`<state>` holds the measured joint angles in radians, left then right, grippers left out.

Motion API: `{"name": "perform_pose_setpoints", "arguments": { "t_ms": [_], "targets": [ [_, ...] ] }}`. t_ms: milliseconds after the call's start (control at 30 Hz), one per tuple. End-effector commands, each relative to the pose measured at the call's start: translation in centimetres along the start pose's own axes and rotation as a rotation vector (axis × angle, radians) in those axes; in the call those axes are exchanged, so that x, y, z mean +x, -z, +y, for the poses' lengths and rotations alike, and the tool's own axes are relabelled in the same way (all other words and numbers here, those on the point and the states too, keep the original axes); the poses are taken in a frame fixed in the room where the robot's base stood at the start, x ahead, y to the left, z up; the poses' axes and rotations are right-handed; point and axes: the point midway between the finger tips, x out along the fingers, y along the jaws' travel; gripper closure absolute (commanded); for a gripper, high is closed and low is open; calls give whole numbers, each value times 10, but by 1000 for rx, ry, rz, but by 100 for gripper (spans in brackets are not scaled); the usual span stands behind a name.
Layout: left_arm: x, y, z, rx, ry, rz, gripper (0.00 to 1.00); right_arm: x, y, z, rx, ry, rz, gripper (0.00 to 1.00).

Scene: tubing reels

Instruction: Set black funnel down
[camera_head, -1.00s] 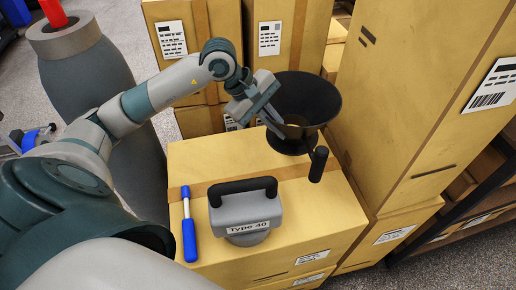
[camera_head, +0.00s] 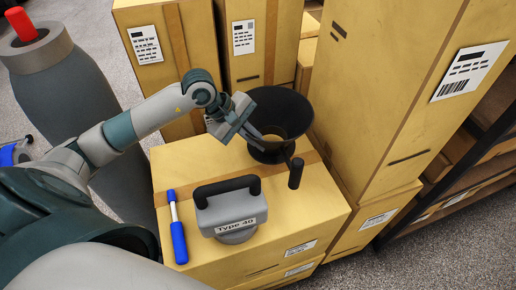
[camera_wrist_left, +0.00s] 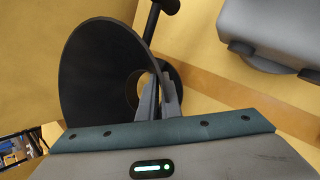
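The black funnel (camera_head: 283,105) is upright, wide mouth up, over the back right part of the cardboard box top (camera_head: 290,215). Its lower end is close to the box; I cannot tell whether it touches. Its black handle (camera_head: 296,173) points toward the front. My left gripper (camera_head: 262,138) reaches it from the left. In the left wrist view the gripper's fingers (camera_wrist_left: 160,98) are close together at the funnel wall (camera_wrist_left: 95,75), apparently shut on it; the fingertips are partly hidden. My right gripper is not in view.
A grey "Type 40" block with a black handle (camera_head: 231,210) and a blue-handled tool (camera_head: 178,240) lie on the same box, nearer the front. Tall cartons (camera_head: 390,90) stand close behind and right of the funnel. A shelf (camera_head: 470,170) is at the far right.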

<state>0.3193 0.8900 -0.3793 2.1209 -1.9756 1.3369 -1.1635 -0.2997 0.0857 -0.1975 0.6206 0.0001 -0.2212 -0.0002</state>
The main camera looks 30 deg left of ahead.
Motion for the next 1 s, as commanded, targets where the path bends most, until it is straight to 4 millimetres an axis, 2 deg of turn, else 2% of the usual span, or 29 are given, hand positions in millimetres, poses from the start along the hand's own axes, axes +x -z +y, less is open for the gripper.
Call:
{"name": "perform_pose_setpoints", "arguments": {
  "t_ms": [167,500,900,933,1000],
  "targets": [
    [4,1,-2,-1,0,-1,100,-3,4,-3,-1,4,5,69],
    [30,12,-16,-1,-1,0,100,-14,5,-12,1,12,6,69],
    [33,14,-17,1,-2,0,100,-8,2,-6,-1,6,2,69],
    [33,14,-18,0,1,0,89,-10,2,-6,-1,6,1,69],
    [32,13,-18,0,1,0,77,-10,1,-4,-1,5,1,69]
  ]
}}
